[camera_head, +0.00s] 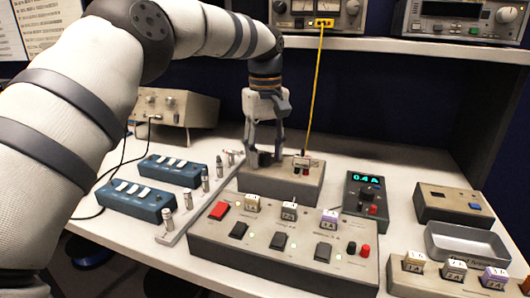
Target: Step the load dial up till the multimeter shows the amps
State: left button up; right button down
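The multimeter (354,205) is a dark handheld box right of centre, and its cyan display (367,180) seems to read 0.4 A. The grey load box (290,189) stands left of it. My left gripper (264,158) points down over the left part of the box's top, with a finger on either side of a small dark shape that looks like the load dial. The fingers hide most of that dial, and I cannot tell whether they touch it. My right gripper is out of view.
A yellow lead (315,85) runs from the shelf instrument down to the load box. A sloped panel (215,240) with switches and labelled tiles stands in front. Blue switch boxes (130,200) lie left. A grey tray (466,245) and a tile rack (410,288) stand right.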

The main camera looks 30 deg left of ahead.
pick_arm(q)
grip_shut()
jog(key=shift+m, duration=0.3)
jog(key=m, duration=0.3)
jog(key=shift+m+p, duration=0.3)
jog(key=shift+m, duration=0.1)
jog(key=shift+f+m, duration=0.1)
jog(key=shift+m, duration=2)
jog(key=shift+o, duration=0.9)
grip_release()
